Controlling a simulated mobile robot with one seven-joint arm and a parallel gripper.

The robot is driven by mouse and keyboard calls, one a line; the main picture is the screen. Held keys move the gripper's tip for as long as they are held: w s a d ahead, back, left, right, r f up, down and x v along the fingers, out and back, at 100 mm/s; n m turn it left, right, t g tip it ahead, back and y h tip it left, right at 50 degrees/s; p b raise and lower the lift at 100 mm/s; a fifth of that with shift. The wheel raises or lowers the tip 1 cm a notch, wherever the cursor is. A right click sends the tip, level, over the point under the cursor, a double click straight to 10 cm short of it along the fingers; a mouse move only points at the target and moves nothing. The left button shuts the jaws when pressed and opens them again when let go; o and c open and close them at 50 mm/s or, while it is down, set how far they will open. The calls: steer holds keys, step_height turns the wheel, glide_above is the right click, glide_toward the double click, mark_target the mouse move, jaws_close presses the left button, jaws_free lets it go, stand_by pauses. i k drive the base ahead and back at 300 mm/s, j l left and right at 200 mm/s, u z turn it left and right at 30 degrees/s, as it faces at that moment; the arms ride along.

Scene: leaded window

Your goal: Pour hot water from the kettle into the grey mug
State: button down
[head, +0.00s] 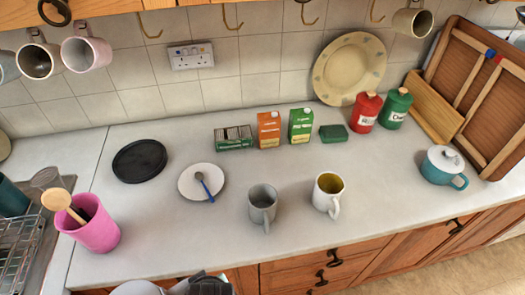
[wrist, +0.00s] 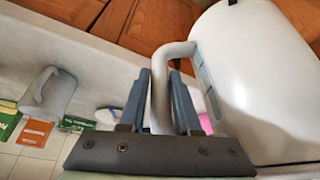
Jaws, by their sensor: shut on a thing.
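The grey mug (head: 262,202) stands upright on the counter near its front edge, and its inside looks grey. A grey mug, seemingly the same one, shows tilted by the camera angle in the wrist view (wrist: 56,94). The white kettle (wrist: 255,75) fills the right of the wrist view. My gripper (wrist: 162,78) is shut on the kettle's handle (wrist: 164,95), one finger on each side. In the head view only the top of the kettle (head: 137,288) and part of my gripper (head: 195,284) show at the bottom edge, in front of the counter. The spout is hidden.
A white mug with a yellow inside (head: 328,194) stands right of the grey mug. A white plate with a spoon (head: 190,190), a black disc (head: 139,160) and a pink utensil pot (head: 98,232) are to the left. Boxes (head: 269,130) stand behind.

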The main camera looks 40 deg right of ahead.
mark_target(262, 198)
steer(key=k, duration=0.35)
steer(key=k+z, duration=0.3)
steer(key=z, duration=2.5)
steer(key=k+j, duration=0.1)
steer(key=j, duration=0.25)
steer(key=k+j, duration=0.1)
steer(key=j, duration=0.25)
steer(key=k+j, duration=0.1)
steer(key=j, duration=0.3)
steer(key=k+j+z, duration=0.1)
steer(key=j, duration=0.25)
steer(key=k+j, duration=0.15)
steer(key=j, duration=0.2)
steer(key=k+j, duration=0.1)
steer(key=j, duration=0.25)
